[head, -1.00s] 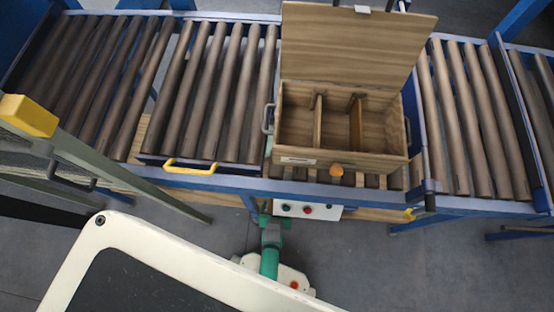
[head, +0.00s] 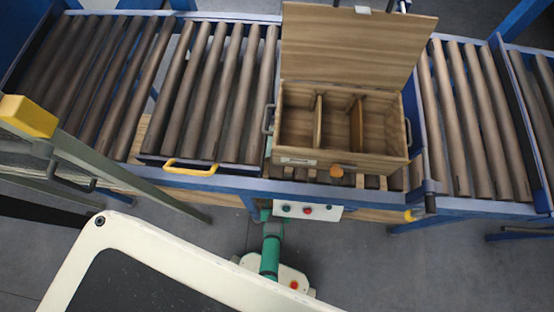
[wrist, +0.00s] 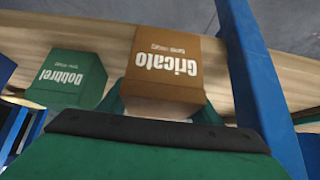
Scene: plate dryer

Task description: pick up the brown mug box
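The brown mug box (wrist: 168,62), with white "Gricato" lettering that reads upside down, lies in the upper middle of the wrist view on a light wooden surface. My gripper (wrist: 163,108) shows its green fingers spread apart, at the left and right of the box's near end. A gap to the box is hard to make out, and I see no clear grip on it. In the head view my gripper is hidden under the conveyor; only my green arm (head: 270,255) shows. The brown mug box is not clearly visible there.
A green "Dobbrel" box (wrist: 72,79) stands left of the brown one. A blue frame post (wrist: 258,75) rises close on the right. Above, an open wooden crate (head: 298,159) with dividers sits on the roller conveyor (head: 220,90). A control panel (head: 325,210) hangs below it.

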